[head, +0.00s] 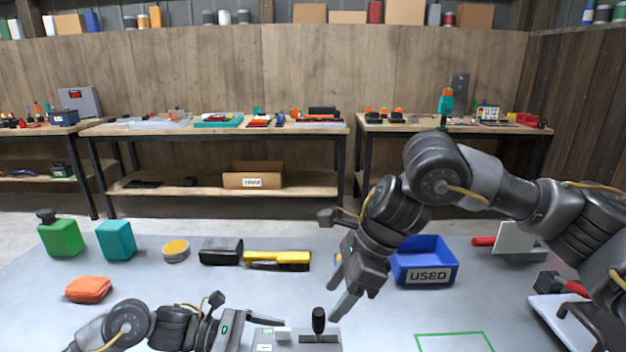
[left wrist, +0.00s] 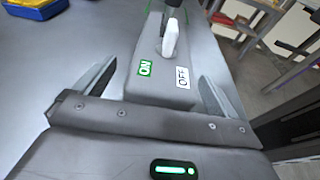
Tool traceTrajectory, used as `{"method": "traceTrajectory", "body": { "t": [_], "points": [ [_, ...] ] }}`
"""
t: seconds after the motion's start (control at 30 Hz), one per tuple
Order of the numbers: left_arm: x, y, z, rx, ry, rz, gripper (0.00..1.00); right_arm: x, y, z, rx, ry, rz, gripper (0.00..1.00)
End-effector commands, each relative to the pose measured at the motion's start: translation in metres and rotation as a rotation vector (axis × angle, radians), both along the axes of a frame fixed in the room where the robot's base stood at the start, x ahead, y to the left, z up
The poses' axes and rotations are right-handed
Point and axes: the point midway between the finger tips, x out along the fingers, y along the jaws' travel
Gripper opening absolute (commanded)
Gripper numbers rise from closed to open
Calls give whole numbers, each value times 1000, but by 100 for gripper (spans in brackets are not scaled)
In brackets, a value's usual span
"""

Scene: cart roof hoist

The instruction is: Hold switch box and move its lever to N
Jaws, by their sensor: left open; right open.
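The grey switch box (head: 264,348) is at the bottom centre of the head view, cut off by the frame edge. Its black-knobbed lever (head: 318,321) stands at a dark slot on the box's right part. A white toggle (head: 283,333) sits left of it. In the left wrist view the box (left wrist: 150,91) shows a white toggle (left wrist: 170,40) by a green ON label and a white OFF label. My left gripper (left wrist: 157,88) is open, its fingers on either side of the box's near end; contact is unclear. My right gripper (head: 341,290) is open and empty, above and right of the knob.
A yellow-and-black brush (head: 277,260), a dark box (head: 220,251), a round tin (head: 176,250) and an orange packet (head: 88,289) lie left. A green outline (head: 455,335) marks bare bench at front right.

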Motion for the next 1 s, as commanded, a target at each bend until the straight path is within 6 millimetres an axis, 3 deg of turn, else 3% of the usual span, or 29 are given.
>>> {"method": "traceTrajectory", "body": {
  "t": [0.53,1.0],
  "points": [
    [-1,53,20,1,-1,0,96,0,0,-20,0,0,0,55],
    [-1,59,24,1,0,-1,100,0,0,-20,0,0,0,55]
  ]
}}
